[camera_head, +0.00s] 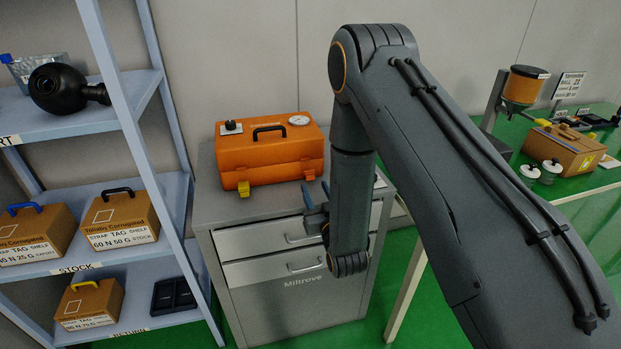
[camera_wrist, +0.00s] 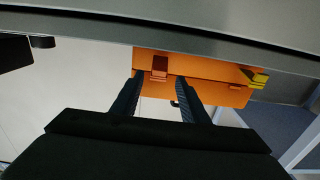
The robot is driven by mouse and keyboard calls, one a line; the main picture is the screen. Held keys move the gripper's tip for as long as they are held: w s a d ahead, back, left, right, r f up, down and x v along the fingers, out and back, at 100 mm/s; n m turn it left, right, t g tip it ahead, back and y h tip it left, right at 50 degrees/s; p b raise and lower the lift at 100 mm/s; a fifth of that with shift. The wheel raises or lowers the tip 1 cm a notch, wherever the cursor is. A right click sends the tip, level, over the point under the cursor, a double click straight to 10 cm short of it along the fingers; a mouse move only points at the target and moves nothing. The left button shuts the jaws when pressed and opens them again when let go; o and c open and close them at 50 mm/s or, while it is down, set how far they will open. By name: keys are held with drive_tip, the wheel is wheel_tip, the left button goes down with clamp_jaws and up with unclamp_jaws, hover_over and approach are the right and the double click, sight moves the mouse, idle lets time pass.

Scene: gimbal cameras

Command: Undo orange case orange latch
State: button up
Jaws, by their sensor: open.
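The orange case (camera_head: 268,155) sits closed on top of the grey cabinet, with a black handle and a round gauge on its lid. A yellow latch (camera_head: 243,188) is at the left of its front. The orange latch (camera_wrist: 160,68) shows on the case front in the wrist view, where the picture is upside down; the yellow latch (camera_wrist: 258,78) is to its right there. My gripper (camera_head: 316,193) is in front of the case's right end. Its fingers (camera_wrist: 159,78) are open, one to each side of the orange latch in the picture, with nothing between them; contact cannot be told.
The grey cabinet (camera_head: 290,300) has drawers with handles below my gripper. A blue-grey shelf rack (camera_head: 110,130) with boxes stands close on the left. A green-topped table (camera_head: 565,190) with a box and white-lidded jars is at the right, behind my arm.

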sight(311, 179)
drive_tip(key=p+x, duration=0.1)
drive_tip(key=x, duration=0.5)
drive_tip(key=shift+w+p, duration=0.3)
drive_tip(key=shift+p, duration=0.1)
drive_tip(key=c, duration=0.9)
drive_tip(key=shift+f+t+b, duration=0.3)
drive_tip(key=shift+f+b, duration=0.2)
drive_tip(key=shift+b, duration=0.55)
drive_tip(key=shift+c, duration=0.2)
drive_tip(key=t+b, duration=0.1)
drive_tip(key=b, duration=0.2)
drive_tip(key=shift+f+t+y, duration=0.3)
drive_tip(key=shift+f+t, duration=0.05)
drive_tip(key=shift+t, duration=0.05)
drive_tip(key=shift+b, duration=0.3)
drive_tip(key=shift+s+r, duration=0.1)
